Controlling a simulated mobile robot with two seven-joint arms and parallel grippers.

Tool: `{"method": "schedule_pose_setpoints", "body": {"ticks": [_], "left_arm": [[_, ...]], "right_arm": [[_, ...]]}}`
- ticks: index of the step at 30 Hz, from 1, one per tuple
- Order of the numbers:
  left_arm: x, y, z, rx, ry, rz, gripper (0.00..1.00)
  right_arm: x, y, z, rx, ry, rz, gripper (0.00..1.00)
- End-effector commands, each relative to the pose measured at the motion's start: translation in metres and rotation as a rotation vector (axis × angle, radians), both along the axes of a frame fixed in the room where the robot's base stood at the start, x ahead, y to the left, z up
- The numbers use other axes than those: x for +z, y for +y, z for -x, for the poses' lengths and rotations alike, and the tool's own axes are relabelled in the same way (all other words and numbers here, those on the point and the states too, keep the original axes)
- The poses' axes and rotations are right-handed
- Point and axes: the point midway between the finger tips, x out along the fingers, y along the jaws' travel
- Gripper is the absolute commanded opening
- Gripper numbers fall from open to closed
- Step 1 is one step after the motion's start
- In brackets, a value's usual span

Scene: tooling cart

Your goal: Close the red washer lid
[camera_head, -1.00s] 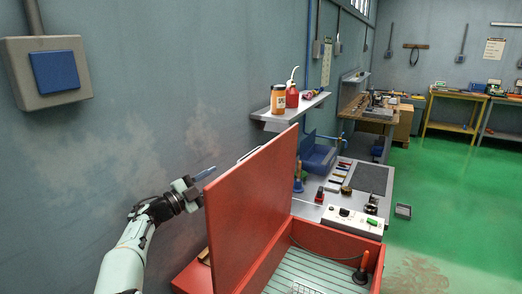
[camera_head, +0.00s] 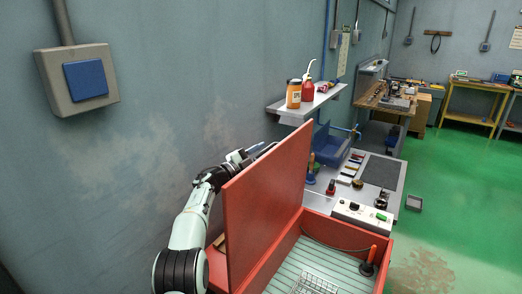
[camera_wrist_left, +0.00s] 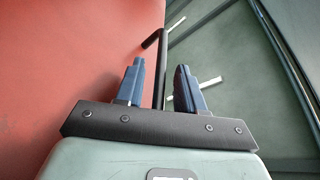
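The red washer lid (camera_head: 265,195) stands raised, nearly upright, on the open red washer (camera_head: 378,270). My left gripper (camera_head: 243,155) is on the wall side of the lid, close to its top edge and partly hidden by it. In the left wrist view, the red lid (camera_wrist_left: 70,70) fills the left side. There my left gripper (camera_wrist_left: 159,76) has its blue fingers apart. A dark bar (camera_wrist_left: 161,75), bent at its far end, shows between and beyond the fingers; I cannot tell whether they touch it. My right gripper is not in view.
Inside the washer are a wire basket (camera_head: 316,284) and a brush with an orange handle (camera_head: 370,259). A wall shelf (camera_head: 308,106) with bottles is beyond the lid. A bench with small tools (camera_head: 378,172) stands behind the washer.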

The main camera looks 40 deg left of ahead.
Motion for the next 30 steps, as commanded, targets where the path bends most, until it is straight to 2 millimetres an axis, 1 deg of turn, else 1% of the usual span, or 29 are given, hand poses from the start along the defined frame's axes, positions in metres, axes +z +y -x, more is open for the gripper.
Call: {"method": "schedule_pose_setpoints", "body": {"ticks": [8, 9, 11, 12, 19, 23, 26, 29, 30], "left_arm": [[-0.001, 0.0, -0.001, 0.001, 0.001, 0.0, 0.38], [-0.001, 0.0, -0.001, 0.0, 0.001, 0.0, 0.31], [-0.001, 0.0, -0.001, 0.001, 0.001, 0.0, 0.12], [-0.001, 0.0, -0.001, 0.0, 0.001, 0.0, 0.0], [-0.001, -0.001, -0.001, 0.001, 0.001, -0.002, 0.0], [-0.001, -0.01, -0.002, -0.001, 0.003, -0.021, 0.0], [0.0, -0.024, -0.003, -0.003, 0.006, -0.055, 0.0], [-0.001, -0.046, -0.005, -0.004, 0.01, -0.106, 0.0], [-0.001, -0.057, -0.006, -0.007, 0.013, -0.13, 0.0]], "right_arm": [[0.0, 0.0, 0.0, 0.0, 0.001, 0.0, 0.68], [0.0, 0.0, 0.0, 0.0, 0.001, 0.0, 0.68], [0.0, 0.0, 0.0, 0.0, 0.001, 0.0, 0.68], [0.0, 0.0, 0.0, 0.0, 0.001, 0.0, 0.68], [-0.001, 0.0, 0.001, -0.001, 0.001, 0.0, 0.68], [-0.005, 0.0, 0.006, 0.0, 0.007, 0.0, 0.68], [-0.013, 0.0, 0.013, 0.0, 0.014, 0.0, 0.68], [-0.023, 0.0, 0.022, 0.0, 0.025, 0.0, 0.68], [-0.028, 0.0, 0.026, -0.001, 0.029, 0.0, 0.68]]}}
